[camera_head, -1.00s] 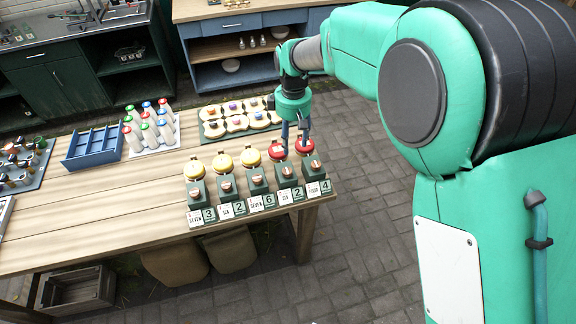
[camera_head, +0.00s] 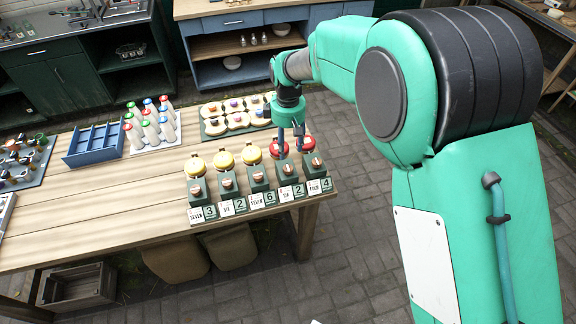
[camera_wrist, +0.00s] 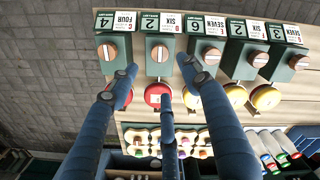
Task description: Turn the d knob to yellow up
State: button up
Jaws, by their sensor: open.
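A row of dark green blocks stands along the table's right front edge, each with a copper-coloured knob and a round disc behind it. The label letters are too small to read surely. Counting from the left in the head view, the fourth block's knob (camera_head: 287,169) has a red disc (camera_head: 278,149) behind it. In the wrist view this knob (camera_wrist: 159,54) and red disc (camera_wrist: 157,94) show second from the left. My gripper (camera_head: 290,153) is open and empty, pointing down over the fourth and fifth blocks. Its blue fingers (camera_wrist: 158,68) straddle the fourth block's column in the wrist view; contact cannot be told.
Behind stand a tray of bread-like pieces (camera_head: 215,131), capped bottles (camera_head: 150,127) and a blue divided tray (camera_head: 93,145). The table's left middle (camera_head: 100,200) is clear.

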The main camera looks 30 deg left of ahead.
aim_at(288, 168)
notch_tip(288, 168, down, 11)
jog(key=shift+r+b, duration=0.1)
jog(key=shift+b, duration=0.3)
jog(key=c, duration=1.1)
